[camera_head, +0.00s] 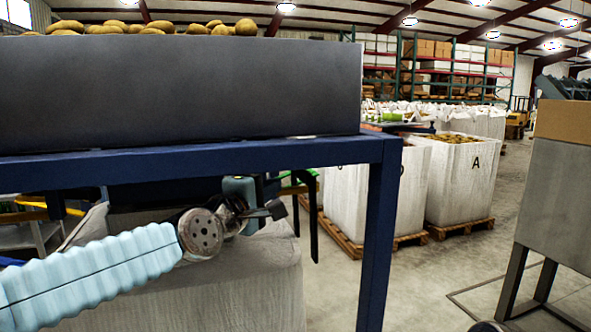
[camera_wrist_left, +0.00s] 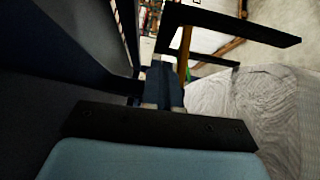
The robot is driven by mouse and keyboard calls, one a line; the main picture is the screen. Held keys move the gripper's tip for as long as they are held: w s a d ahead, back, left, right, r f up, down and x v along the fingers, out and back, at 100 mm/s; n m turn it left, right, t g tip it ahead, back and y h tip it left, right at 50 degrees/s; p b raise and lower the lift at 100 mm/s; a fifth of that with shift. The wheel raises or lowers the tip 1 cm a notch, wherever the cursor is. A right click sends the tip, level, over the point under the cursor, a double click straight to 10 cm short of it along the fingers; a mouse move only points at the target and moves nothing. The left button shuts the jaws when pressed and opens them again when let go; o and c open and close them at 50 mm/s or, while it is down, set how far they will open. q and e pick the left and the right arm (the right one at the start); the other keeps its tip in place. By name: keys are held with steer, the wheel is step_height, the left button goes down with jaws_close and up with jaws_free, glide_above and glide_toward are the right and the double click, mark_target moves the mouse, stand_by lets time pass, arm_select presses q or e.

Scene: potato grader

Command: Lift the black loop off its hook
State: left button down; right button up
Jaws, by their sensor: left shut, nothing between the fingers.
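The black loop (camera_head: 314,235) hangs under the blue frame, just right of my left gripper in the head view. In the left wrist view the loop (camera_wrist_left: 235,22) is a flat angular black band at the top, beyond the fingertips. My left gripper (camera_head: 277,209) is shut and empty, apart from the loop, below the frame's crossbeam. Its closed fingers (camera_wrist_left: 162,90) show at the middle of the wrist view. The hook cannot be made out clearly. A yellow-orange bar (camera_wrist_left: 184,52) crosses near the loop. My right gripper is not in view.
The blue frame's crossbeam (camera_head: 200,163) lies above my left arm, with its post (camera_head: 380,235) to the right. A grey bin (camera_head: 180,90) with potatoes stands on top. A pale sack (camera_head: 250,285) is close below.

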mark_target(304, 176)
arm_select(q)
steer(key=w+d+p, duration=0.2)
steer(key=d, duration=0.1)
steer(key=w+d+p, duration=0.1)
steer(key=shift+w+d+r, duration=0.1)
steer(key=shift+d+r, duration=0.05)
steer(key=shift+d, duration=0.25)
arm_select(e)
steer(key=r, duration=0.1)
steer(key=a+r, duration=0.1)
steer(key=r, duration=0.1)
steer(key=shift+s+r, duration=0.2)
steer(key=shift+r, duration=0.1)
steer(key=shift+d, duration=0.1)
